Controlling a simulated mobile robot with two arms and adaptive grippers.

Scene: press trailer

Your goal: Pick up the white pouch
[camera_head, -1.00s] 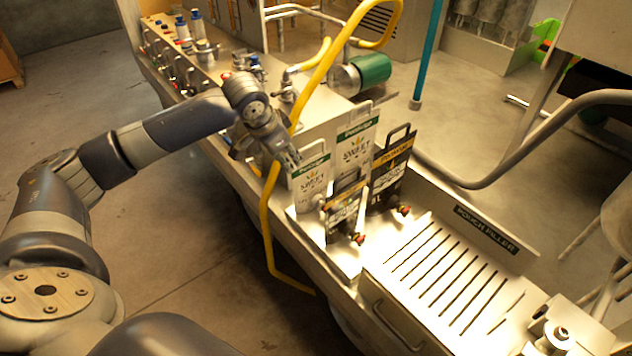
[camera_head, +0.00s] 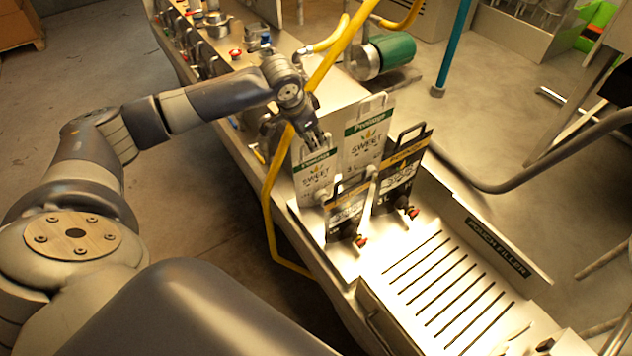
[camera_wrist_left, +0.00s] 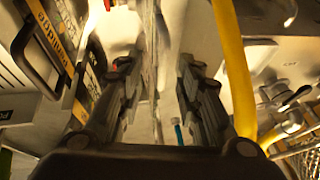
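Two white pouches with green bands stand upright in the filler: a near one (camera_head: 314,180) and a far one (camera_head: 364,141). My left gripper (camera_head: 319,141) is at the top of the near white pouch and covers part of its upper edge. In the left wrist view the fingers (camera_wrist_left: 156,100) are apart. A thin, pale, edge-on sheet (camera_wrist_left: 152,50), seemingly a pouch, shows between them, with gaps on both sides. I cannot tell which white pouch it is. My right gripper is not in view.
Two black pouches, one near (camera_head: 345,208) and one far (camera_head: 402,168), stand right of the white ones. A yellow pipe (camera_head: 270,205) runs close beside my left gripper. A green motor (camera_head: 390,53) lies behind. The slotted plate (camera_head: 440,285) at front right is clear.

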